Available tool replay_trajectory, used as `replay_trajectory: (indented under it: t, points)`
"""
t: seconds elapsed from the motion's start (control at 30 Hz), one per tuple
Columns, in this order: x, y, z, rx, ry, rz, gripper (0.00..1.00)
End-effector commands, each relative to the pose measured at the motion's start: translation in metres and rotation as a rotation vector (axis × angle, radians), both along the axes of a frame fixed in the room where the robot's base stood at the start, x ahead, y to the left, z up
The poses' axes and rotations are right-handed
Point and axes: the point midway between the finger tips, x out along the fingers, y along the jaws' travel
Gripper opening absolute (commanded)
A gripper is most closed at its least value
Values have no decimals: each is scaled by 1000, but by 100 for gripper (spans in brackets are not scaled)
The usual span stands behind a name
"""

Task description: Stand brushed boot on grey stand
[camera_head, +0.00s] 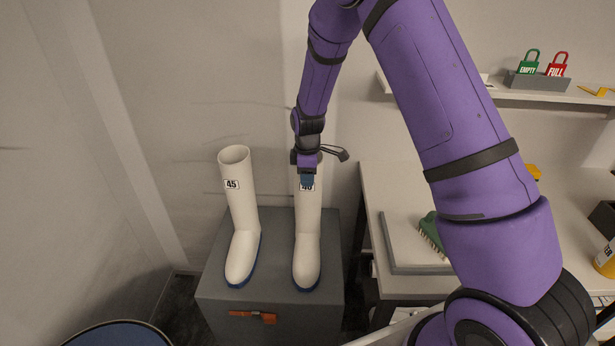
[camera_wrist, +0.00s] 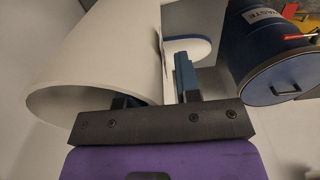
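Two white boots with blue soles stand upright, side by side, on the grey stand (camera_head: 225,303). The left boot (camera_head: 242,215) carries a "45" label. The right boot (camera_head: 307,235) has a label partly hidden by my gripper (camera_head: 307,182), which is at the top of its shaft. I cannot tell by look which boot is brushed. In the wrist view, the boot's open shaft (camera_wrist: 95,60) fills the left. My gripper (camera_wrist: 155,90) has its fingers apart, one at the shaft opening and one outside, with a gap showing beside the outer finger.
A blue waste bin (camera_wrist: 265,50) stands on the floor, its rim (camera_head: 118,330) at the lower left of the head view. To the right is a bench with a pale board (camera_head: 405,240) and a green brush (camera_head: 432,232). A shelf (camera_head: 540,95) with padlocks hangs above. The wall is close behind.

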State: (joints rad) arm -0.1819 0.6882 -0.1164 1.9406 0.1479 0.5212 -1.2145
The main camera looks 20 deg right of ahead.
Motion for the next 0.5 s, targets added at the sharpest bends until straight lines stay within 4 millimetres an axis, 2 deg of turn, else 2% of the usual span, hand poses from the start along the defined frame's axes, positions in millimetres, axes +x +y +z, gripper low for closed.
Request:
replay_trajectory:
  t: [0.17,0.5]
  points:
    - [1,0,21,1,-4,1,31]
    - [1,1,88,1,-5,0,31]
